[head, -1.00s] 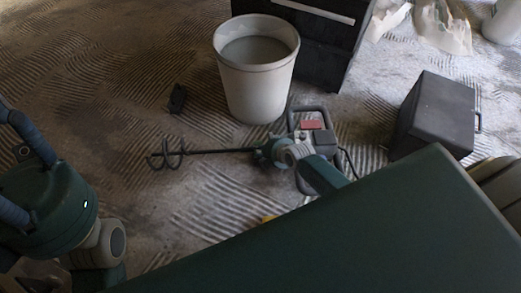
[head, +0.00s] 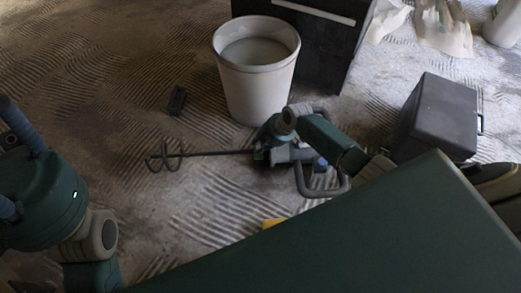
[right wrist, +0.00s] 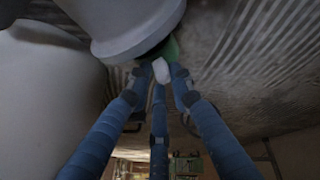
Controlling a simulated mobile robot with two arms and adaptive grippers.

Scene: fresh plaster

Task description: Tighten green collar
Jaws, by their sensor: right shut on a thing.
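A mixer lies on the floor, its shaft and curled paddle (head: 165,157) pointing left and its grey frame handle (head: 325,190) to the right. The green collar (head: 259,153) is at the inner end of the shaft, mostly covered by my right wrist. My right gripper (head: 264,150) is down there, fingers largely hidden. In the right wrist view, its blue fingers close around a small pale piece (right wrist: 161,70), with green collar (right wrist: 173,47) just beyond. My left gripper (head: 20,165) is at the left edge, fingertips out of frame.
A pale bucket (head: 256,90) with grey contents stands just behind the mixer. A black case (head: 435,115) stands to the right, and a dark cabinet (head: 330,45) behind. A small black block (head: 177,100) and a partly hidden yellow thing (head: 271,223) lie on the ridged floor.

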